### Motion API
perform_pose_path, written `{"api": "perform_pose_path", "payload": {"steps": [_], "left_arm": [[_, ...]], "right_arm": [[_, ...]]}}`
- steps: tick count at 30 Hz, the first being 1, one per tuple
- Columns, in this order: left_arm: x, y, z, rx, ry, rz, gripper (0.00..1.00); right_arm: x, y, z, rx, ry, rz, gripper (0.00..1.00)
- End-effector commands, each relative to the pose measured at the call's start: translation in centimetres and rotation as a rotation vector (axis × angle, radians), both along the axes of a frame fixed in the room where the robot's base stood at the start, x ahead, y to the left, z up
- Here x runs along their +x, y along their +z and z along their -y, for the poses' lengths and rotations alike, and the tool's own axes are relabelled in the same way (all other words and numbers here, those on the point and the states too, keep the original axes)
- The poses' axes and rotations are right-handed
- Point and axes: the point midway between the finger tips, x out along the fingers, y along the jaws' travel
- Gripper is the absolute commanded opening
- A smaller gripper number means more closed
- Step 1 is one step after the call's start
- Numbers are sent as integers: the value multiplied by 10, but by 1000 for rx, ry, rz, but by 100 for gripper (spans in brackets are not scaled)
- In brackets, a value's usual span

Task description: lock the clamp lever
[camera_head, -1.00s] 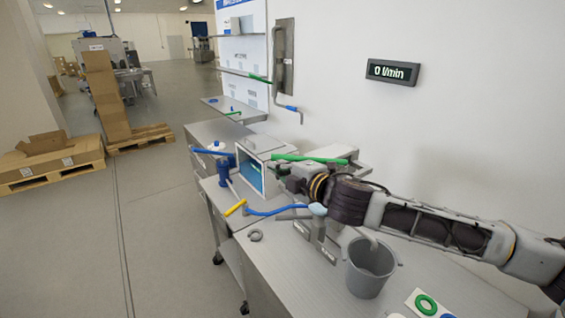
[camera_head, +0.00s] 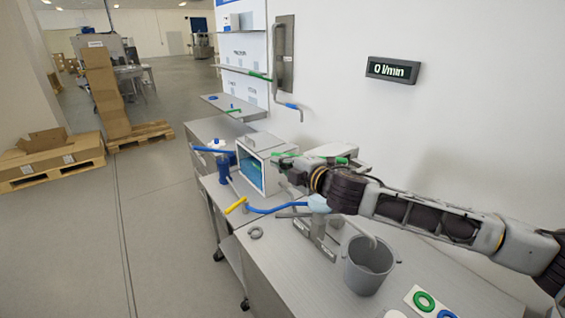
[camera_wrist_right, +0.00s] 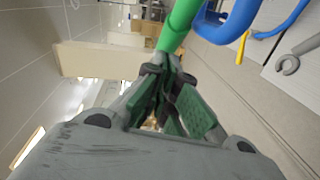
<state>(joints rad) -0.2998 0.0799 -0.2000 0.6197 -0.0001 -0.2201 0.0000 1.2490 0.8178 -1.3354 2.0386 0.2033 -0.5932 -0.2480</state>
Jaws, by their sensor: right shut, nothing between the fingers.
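No part can be made out for certain as the clamp lever. A yellow-ended piece (camera_head: 236,206) lies by the blue hose (camera_head: 272,210) at the bench's left edge; yellow also shows in the right wrist view (camera_wrist_right: 242,47). My right gripper (camera_head: 280,167) is beside the open-fronted box (camera_head: 250,169), its fingertips partly hidden. In the right wrist view its fingers (camera_wrist_right: 165,75) come together, shut and empty, at the near end of a green tube (camera_wrist_right: 181,22). Whether they touch the tube is unclear. My left gripper is out of view.
A blue-handled fitting (camera_head: 223,165) stands left of the box. A grey bucket (camera_head: 366,270), a grey open ring (camera_head: 255,233) and a card with coloured rings (camera_head: 424,302) are on the bench. The wall display (camera_head: 392,70) reads 0 l/min.

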Motion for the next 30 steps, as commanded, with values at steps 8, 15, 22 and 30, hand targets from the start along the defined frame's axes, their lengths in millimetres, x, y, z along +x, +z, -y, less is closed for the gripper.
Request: {"api": "perform_pose_path", "payload": {"steps": [8, 15, 22, 30], "left_arm": [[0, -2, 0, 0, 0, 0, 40], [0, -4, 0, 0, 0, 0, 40], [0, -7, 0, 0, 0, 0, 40], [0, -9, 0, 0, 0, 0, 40]], "right_arm": [[8, 0, -2, 0, -43, 1, 0], [25, -1, -3, 1, -132, 0, 0], [45, -1, -2, 2, -245, 0, 0], [65, 0, 3, 1, -357, 0, 0]]}}
